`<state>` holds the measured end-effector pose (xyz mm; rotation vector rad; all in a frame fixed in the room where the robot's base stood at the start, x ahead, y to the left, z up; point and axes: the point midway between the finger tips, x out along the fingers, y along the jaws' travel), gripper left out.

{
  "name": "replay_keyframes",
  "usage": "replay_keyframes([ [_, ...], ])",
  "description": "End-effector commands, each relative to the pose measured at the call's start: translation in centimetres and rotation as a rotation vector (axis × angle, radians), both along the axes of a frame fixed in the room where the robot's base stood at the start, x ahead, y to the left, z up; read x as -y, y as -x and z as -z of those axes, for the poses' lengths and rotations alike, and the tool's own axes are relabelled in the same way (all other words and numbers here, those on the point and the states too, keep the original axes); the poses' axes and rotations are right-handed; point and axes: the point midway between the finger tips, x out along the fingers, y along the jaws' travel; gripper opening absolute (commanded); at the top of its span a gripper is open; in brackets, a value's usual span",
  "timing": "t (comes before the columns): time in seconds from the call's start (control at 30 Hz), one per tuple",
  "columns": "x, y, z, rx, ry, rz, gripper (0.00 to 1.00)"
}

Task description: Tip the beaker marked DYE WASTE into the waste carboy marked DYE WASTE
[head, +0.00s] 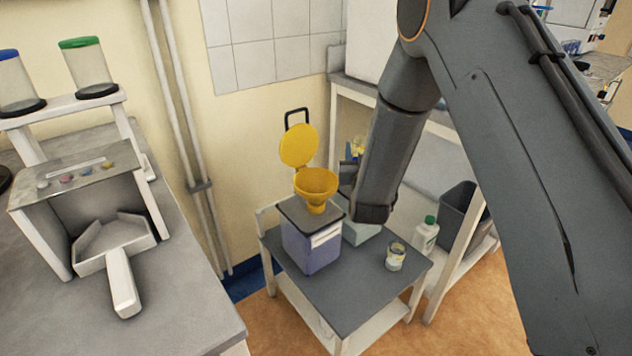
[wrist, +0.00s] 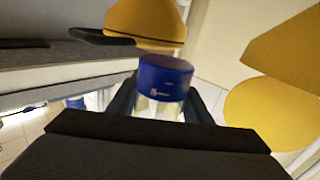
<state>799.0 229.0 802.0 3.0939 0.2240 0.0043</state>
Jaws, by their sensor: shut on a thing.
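The carboy (head: 311,252), a box-like vessel with blue-violet contents and a white label too small to read, stands on a small grey-topped table. A yellow funnel (head: 316,186) sits in its top, its round lid (head: 298,146) raised. My gripper (wrist: 160,105) is shut on a clear vessel with a blue band (wrist: 165,78), likely the beaker; its marking is unreadable. Yellow funnel parts (wrist: 270,115) show close beside it in the wrist view. In the head view my arm hides most of the gripper, just right of the funnel. I cannot tell the beaker's tilt.
A small glass jar (head: 396,256) with a yellowish label stands on the right of the grey table (head: 350,300). A white bottle with a green cap (head: 426,233) and a dark bin (head: 458,212) are further right. A bench with a scoop (head: 119,262) stands left.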

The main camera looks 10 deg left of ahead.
Motion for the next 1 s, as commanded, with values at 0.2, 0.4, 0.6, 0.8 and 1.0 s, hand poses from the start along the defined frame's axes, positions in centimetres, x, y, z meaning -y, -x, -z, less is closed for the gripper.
replay_keyframes([
  [0.2, -0.1, 0.1, 0.2, 0.012, 0.021, 0.004, 0.20],
  [0.4, -0.6, 0.3, 0.6, 0.043, 0.094, 0.004, 0.20],
  [0.6, -1.2, 0.7, -0.2, 0.092, 0.199, 0.005, 0.20],
  [0.8, -1.9, 1.0, -1.8, 0.137, 0.305, 0.005, 0.20],
  [1.0, -2.9, 1.4, -2.5, 0.196, 0.443, 0.005, 0.20],
])
